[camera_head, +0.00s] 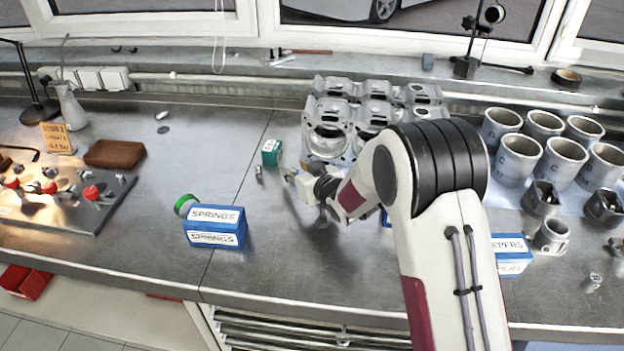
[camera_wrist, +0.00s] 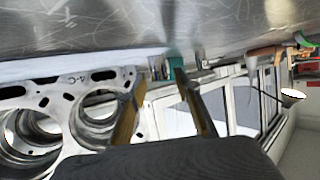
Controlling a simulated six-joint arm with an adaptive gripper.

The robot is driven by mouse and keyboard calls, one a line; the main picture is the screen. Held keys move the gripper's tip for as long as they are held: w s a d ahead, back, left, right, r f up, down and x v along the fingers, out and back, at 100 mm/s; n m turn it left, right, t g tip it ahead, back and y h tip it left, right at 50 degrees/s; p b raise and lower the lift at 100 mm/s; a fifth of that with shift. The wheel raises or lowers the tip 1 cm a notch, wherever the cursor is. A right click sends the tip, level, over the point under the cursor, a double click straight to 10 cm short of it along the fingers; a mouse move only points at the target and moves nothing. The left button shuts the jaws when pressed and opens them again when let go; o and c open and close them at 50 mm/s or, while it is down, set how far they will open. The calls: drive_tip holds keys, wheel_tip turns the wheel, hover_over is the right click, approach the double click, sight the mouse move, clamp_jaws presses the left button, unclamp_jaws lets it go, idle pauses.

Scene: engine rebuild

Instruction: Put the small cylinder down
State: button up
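My gripper (camera_wrist: 158,76) shows in the wrist view as two brownish fingers, apart, with a gap between their tips. A small grey metal piece (camera_wrist: 156,68) shows in that gap; I cannot tell whether the fingers touch it or it stands beyond them. In the head view my gripper (camera_head: 298,184) is low over the bench, in front of the engine block. A small metal cylinder-like piece (camera_head: 259,174) stands on the bench left of it, near a green box (camera_head: 271,152). The green box also shows in the wrist view (camera_wrist: 175,65), past the fingertips.
The engine block (camera_head: 330,140) stands close behind my gripper. A blue springs box (camera_head: 215,228) is to the left. Labelled grey cylinder liners (camera_head: 517,160) and another small metal part (camera_head: 593,282) are at right. The bench in front of the springs box and gripper is clear.

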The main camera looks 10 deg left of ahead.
drive_tip(key=shift+v, duration=5.25)
drive_tip(key=shift+f, duration=0.1)
drive_tip(key=shift+d+r, duration=0.35)
drive_tip(key=shift+d, duration=0.1)
drive_tip(key=s+d+r+m+h, duration=0.25)
drive_tip(key=s+d+r, duration=0.3)
drive_tip(key=d, duration=0.35)
drive_tip(key=s+d+r+m+h, duration=0.2)
drive_tip(key=s+d+r+h, duration=0.3)
drive_tip(key=d, duration=0.4)
drive_tip(key=s+d+m+g, duration=0.1)
drive_tip(key=s+d+g, duration=0.1)
drive_tip(key=s, duration=1.1)
drive_tip(key=s+d+r+m+g, duration=0.1)
drive_tip(key=s+d+g, duration=0.2)
drive_tip(key=s, duration=1.1)
drive_tip(key=d, duration=0.2)
drive_tip(key=shift+s+d+r+m, duration=0.15)
drive_tip(key=shift+s+d+m, duration=0.05)
drive_tip(key=shift+d+m, duration=0.15)
